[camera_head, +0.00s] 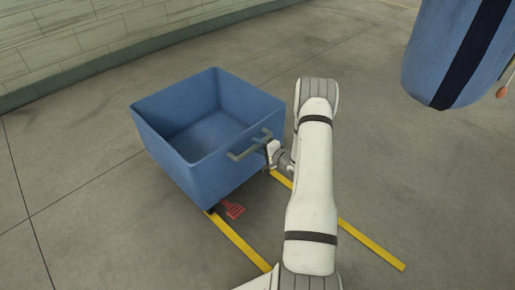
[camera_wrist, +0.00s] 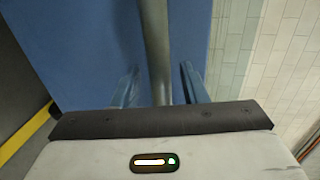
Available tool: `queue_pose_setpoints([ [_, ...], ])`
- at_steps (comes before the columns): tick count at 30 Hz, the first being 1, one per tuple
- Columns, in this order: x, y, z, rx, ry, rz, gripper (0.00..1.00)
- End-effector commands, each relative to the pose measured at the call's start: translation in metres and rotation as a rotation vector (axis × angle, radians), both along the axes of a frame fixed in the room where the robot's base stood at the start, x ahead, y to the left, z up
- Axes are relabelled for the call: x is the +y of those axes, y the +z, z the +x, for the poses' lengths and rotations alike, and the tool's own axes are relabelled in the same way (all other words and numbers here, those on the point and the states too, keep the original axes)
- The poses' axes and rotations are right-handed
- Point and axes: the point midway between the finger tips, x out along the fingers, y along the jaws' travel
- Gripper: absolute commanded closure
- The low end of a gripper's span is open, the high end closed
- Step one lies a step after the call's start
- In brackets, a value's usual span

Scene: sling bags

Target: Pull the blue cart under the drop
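The blue cart (camera_head: 185,165) is an open, empty box at the left of the middle in the head view. A grey bar handle (camera_head: 246,149) sticks out from its near right side. My gripper (camera_head: 270,148) is at the right part of this handle. In the wrist view the handle (camera_wrist: 155,45) runs between my two spread fingers (camera_wrist: 158,85), with a gap on each side. The cart's blue wall (camera_wrist: 85,50) fills much of that view behind it. A large blue bag with a dark stripe (camera_head: 455,50) hangs at the upper right.
A small red piece (camera_head: 233,210) shows low at the cart's near edge. A tiled wall (camera_head: 70,40) stands behind. Grey floor is clear around.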

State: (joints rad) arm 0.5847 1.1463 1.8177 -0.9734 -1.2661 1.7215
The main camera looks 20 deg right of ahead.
Motion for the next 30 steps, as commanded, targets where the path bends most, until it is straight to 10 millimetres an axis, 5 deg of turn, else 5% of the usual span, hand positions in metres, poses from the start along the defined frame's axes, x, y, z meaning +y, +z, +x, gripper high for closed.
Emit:
queue_pose_setpoints([
  [12,0.0034,-0.0021,0.0107,0.001,-0.002,0.0,0.61],
  [26,0.0029,-0.0022,0.0103,0.001,-0.003,0.0,0.98],
  [30,0.0028,-0.0023,0.0102,0.001,-0.003,0.0,1.0],
])
